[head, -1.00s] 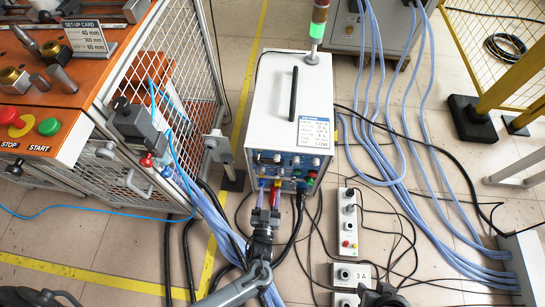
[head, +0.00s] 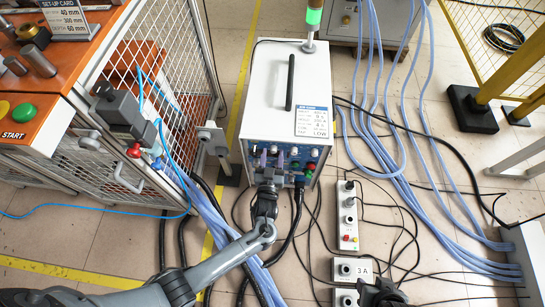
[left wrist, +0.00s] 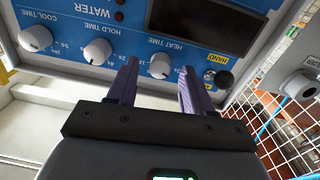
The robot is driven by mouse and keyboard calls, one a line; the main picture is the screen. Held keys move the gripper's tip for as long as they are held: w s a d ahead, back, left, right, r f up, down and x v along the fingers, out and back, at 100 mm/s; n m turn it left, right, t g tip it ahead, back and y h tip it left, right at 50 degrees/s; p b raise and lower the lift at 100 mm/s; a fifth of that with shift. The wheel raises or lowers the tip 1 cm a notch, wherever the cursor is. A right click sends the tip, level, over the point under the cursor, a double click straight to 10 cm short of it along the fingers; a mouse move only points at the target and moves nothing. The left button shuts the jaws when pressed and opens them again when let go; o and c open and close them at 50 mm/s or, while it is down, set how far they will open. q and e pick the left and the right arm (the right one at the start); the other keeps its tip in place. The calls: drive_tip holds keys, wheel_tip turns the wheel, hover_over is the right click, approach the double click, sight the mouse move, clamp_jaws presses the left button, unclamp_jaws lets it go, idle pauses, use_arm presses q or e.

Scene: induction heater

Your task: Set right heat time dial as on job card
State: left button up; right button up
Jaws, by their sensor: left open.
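The white heater (head: 268,95) stands on the floor with its blue control panel (left wrist: 160,22) facing me. The job card (head: 311,122) lies on its top; its print is too small to read fully, apart from LOW. In the left wrist view the panel is upside down. The white dial labelled HEAT TIME (left wrist: 160,66) sits between the two purple fingers of my left gripper (left wrist: 158,68). The fingers are open, with gaps either side of the dial. In the head view my left gripper (head: 272,162) hides part of the panel. My right gripper (head: 380,292) shows only partly, dark, at the bottom edge.
A caged orange bench (head: 75,50) is left. Cables and a white switch box (head: 347,215) lie right.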

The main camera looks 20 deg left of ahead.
use_arm(q)
clamp_jaws()
idle(0.3)
